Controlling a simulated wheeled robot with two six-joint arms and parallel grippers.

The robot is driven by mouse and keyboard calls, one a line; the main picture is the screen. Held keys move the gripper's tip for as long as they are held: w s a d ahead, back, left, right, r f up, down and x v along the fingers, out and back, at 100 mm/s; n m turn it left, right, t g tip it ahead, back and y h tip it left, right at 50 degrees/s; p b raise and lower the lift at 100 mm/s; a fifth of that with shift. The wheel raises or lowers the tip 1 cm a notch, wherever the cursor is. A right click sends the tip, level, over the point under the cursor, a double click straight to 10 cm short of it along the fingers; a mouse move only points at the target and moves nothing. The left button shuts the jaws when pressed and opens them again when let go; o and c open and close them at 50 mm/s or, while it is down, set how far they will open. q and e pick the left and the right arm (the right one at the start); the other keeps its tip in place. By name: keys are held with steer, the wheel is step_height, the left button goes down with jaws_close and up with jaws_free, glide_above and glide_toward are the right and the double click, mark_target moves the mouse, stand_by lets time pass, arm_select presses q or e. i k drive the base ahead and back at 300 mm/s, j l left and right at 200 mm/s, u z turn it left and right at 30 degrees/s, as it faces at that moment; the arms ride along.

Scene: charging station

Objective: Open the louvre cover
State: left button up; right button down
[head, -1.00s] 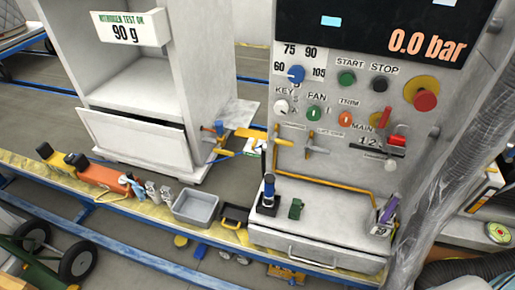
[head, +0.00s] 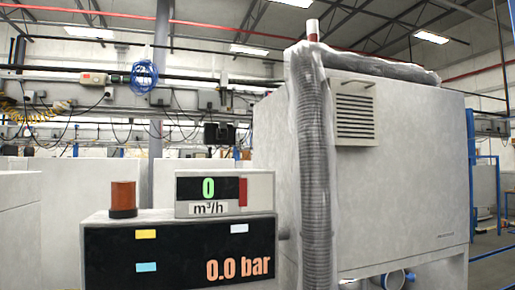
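The louvre cover (head: 356,114) is a light panel with dark horizontal slats, high on the left part of the big white cabinet's face (head: 415,190). It sits flat against the face and looks shut. A small bar-like handle (head: 357,84) shows near its top edge. A ribbed, wrapped hose stands just left of it. Neither of my grippers is in view.
The thick wrapped hose (head: 314,170) rises in front of the cabinet's left edge and bends right along its top. A display box reading 0.0 bar (head: 180,255) stands at the lower left, with a flow display (head: 209,188) and an orange-brown cylinder (head: 123,198) on top.

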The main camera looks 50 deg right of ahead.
mark_target(352, 102)
steer(key=z, duration=2.2)
